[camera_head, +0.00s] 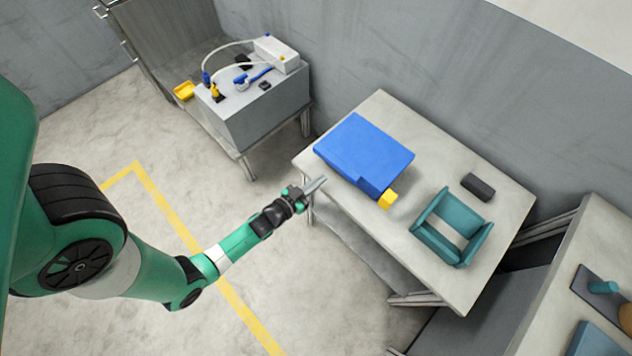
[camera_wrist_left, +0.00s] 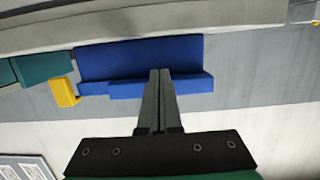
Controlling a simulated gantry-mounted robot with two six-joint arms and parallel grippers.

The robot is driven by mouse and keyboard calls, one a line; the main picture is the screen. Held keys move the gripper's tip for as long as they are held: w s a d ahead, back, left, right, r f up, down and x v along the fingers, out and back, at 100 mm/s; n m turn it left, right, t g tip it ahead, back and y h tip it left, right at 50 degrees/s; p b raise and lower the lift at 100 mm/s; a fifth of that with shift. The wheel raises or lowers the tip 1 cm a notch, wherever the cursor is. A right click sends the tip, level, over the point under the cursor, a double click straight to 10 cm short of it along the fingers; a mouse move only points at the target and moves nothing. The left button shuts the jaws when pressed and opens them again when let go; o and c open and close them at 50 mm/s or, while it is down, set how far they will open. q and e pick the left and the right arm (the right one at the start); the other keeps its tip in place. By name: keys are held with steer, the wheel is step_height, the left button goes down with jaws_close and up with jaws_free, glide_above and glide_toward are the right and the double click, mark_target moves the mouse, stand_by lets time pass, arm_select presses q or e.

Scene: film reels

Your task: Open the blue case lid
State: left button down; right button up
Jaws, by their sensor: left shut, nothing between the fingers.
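The blue case (camera_head: 365,150) lies on the grey table with its lid down, near the table's left end. A yellow block (camera_head: 388,199) sits at its front right corner. My left gripper (camera_head: 322,182) is shut and empty, just off the table's left front edge and apart from the case. In the left wrist view the shut fingers (camera_wrist_left: 160,75) point toward the blue case (camera_wrist_left: 120,58), covering part of its front, and the yellow block (camera_wrist_left: 64,92) shows to the left. My right gripper is not in view.
A teal open-topped box (camera_head: 452,228) and a dark block (camera_head: 478,187) stand right of the case on the table (camera_head: 500,225). A grey cabinet (camera_head: 262,118) with cables and a white box stands at the back left. Another table is at the right.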

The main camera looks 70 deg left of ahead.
arm_select(q)
steer(key=shift+r+b+x, duration=0.2)
steer(key=shift+x, duration=0.85)
steer(key=shift+r+b+x, duration=0.2)
steer(key=shift+r+x, duration=0.05)
steer(key=shift+x, duration=0.8)
steer(key=shift+s, duration=0.1)
steer(key=shift+r, duration=0.15)
steer(key=shift+r+p, duration=0.3)
steer(key=shift+p, duration=0.25)
steer(key=r+p, duration=0.1)
steer(key=w+r+p, duration=0.1)
steer(key=r+p, duration=0.3)
steer(key=shift+w+a+r, duration=0.2)
steer(key=shift+w+a, duration=0.05)
steer(key=shift+a, duration=0.1)
